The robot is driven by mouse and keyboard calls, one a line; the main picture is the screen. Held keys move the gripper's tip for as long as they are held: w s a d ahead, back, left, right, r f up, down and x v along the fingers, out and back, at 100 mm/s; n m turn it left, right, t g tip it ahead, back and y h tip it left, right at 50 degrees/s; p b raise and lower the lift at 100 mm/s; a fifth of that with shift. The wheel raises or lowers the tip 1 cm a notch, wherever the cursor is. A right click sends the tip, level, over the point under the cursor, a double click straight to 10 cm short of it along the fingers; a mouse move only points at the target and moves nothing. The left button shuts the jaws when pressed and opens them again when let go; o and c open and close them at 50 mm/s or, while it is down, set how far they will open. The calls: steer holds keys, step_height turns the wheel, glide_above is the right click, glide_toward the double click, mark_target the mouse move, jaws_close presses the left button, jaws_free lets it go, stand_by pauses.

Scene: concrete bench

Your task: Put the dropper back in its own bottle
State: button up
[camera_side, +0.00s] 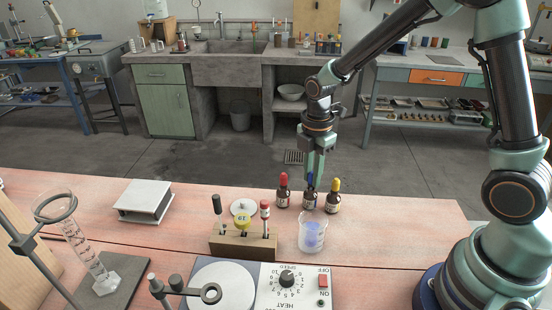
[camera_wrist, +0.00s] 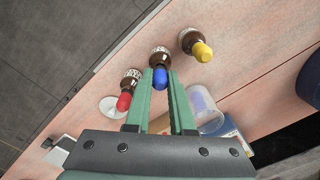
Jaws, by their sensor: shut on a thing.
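My gripper (camera_side: 312,178) points down over the middle of three small brown bottles and is shut on the blue-bulbed dropper (camera_side: 311,180). In the wrist view the blue bulb (camera_wrist: 160,78) sits between the fingertips, in line with the middle brown bottle (camera_wrist: 160,57). That bottle (camera_side: 310,202) stands upright with a pale label. The dropper's tip is hidden, and I cannot tell whether the dropper is fully seated. The red-topped bottle (camera_side: 283,192) stands to its left and the yellow-topped bottle (camera_side: 334,198) to its right in the side view.
A beaker (camera_side: 312,232) with blue contents stands just in front of the bottles. A wooden rack (camera_side: 242,244) holding several items is left of it. A hotplate (camera_side: 285,285) sits at the front.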

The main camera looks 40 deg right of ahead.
steer(key=shift+f, duration=0.35)
steer(key=o, duration=1.2)
steer(key=shift+r, duration=0.15)
steer(key=shift+r, duration=3.35)
